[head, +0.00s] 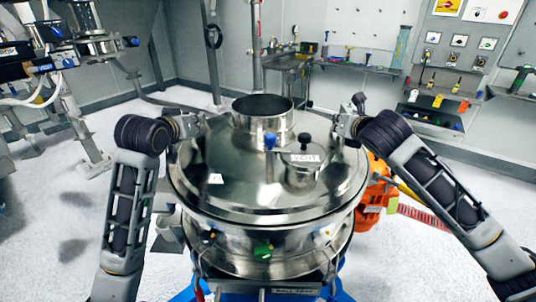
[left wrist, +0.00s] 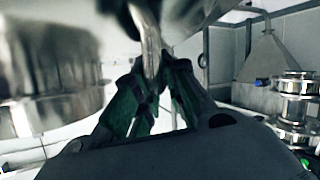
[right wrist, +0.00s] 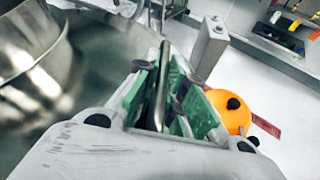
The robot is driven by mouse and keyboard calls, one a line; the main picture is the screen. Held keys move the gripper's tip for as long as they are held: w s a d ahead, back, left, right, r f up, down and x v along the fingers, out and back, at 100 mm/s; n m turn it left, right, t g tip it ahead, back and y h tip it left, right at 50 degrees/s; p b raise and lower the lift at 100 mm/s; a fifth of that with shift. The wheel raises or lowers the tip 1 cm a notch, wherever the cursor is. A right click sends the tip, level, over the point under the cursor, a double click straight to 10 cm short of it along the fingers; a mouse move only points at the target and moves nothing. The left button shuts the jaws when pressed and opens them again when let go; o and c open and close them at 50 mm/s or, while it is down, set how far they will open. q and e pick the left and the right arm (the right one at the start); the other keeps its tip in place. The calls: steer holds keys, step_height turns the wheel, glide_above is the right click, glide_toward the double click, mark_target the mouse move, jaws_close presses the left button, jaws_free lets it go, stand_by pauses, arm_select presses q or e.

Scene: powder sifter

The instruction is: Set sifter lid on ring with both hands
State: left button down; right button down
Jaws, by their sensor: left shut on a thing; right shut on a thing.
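The round steel sifter lid (head: 235,188) has an open collar on top and a smaller capped port marked VENT. It lies over the steel sifter ring (head: 230,240) in the head view and hides its top edge, so I cannot tell whether they touch. My left gripper (head: 198,126) is at the lid's far left edge; in the left wrist view its green pads (left wrist: 150,85) are shut on a steel handle bar (left wrist: 150,42). My right gripper (head: 346,124) is at the far right edge; its green pads (right wrist: 160,95) are shut on another bar (right wrist: 163,58).
An orange motor unit (head: 372,190) stands right of the sifter, close to my right arm. A blue frame (head: 345,290) is under the sifter. A bench (head: 290,60) and a wall control panel (head: 465,35) are behind. The floor on both sides looks mostly clear.

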arm_select(q)
steer(key=shift+f+b, duration=0.2)
steer(key=shift+b, duration=0.2)
arm_select(e)
steer(key=shift+f, duration=0.15)
arm_select(q)
steer(key=c, duration=1.9)
jaws_free()
steer(key=shift+f, duration=0.25)
arm_select(e)
steer(key=c, duration=1.9)
jaws_free()
steer(key=shift+f, duration=0.3)
arm_select(q)
steer(key=o, duration=0.4)
steer(key=shift+s+r, duration=0.15)
steer(key=shift+s, duration=0.05)
arm_select(e)
steer(key=o, duration=0.4)
steer(key=shift+s+r, duration=0.15)
steer(key=shift+s, duration=0.05)
arm_select(q)
steer(key=shift+o, duration=0.2)
steer(key=shift+w, duration=0.1)
arm_select(e)
steer(key=shift+w, duration=0.1)
arm_select(q)
steer(key=v, duration=1.2)
arm_select(e)
steer(key=shift+v, duration=6)
